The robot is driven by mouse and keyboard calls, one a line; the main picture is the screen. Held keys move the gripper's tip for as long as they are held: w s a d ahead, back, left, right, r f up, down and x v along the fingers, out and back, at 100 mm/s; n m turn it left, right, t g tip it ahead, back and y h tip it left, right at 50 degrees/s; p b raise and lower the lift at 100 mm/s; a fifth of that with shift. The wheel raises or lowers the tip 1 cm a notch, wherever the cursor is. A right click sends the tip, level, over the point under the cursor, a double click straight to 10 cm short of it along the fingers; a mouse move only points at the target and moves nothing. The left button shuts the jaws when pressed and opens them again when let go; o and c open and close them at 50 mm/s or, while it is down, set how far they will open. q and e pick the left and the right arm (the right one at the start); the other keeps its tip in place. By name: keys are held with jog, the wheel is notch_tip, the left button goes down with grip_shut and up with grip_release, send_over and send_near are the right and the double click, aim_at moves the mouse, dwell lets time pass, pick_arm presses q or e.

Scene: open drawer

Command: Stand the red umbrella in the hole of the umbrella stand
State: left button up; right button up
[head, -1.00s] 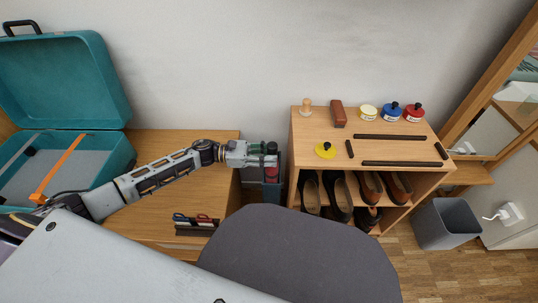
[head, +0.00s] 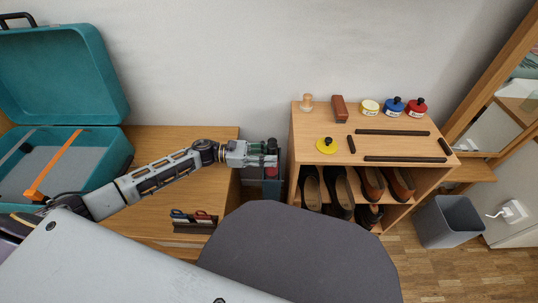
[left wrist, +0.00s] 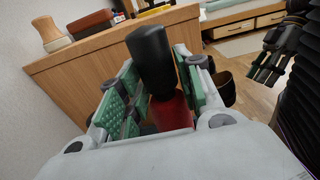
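My left gripper (head: 270,153) reaches in from the left, between the wooden table and the shoe shelf. In the left wrist view its green-padded fingers (left wrist: 160,90) flank the red umbrella (left wrist: 172,113) closely and appear shut on it. The umbrella's black handle (left wrist: 150,58) rises above the fingers; its lower part is hidden by the gripper. The dark grey umbrella stand (head: 265,187) is below the gripper, partly covered by it and by the chair. I cannot see how deep the umbrella's lower end sits. My right gripper (left wrist: 270,62) shows at the wrist view's right edge, empty, its fingers apart.
The shoe shelf (head: 298,150) stands close right of the gripper, with tins, brushes and dark strips on top. A grey chair (head: 300,255) is in front. An open teal suitcase (head: 110,165) lies on the table. A grey bin (head: 448,222) is at right.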

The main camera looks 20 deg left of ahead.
pick_arm(q)
jog(key=o, duration=0.5)
jog(key=shift+a, duration=0.1)
jog(key=shift+v, duration=5.95)
jog(key=shift+r, duration=0.1)
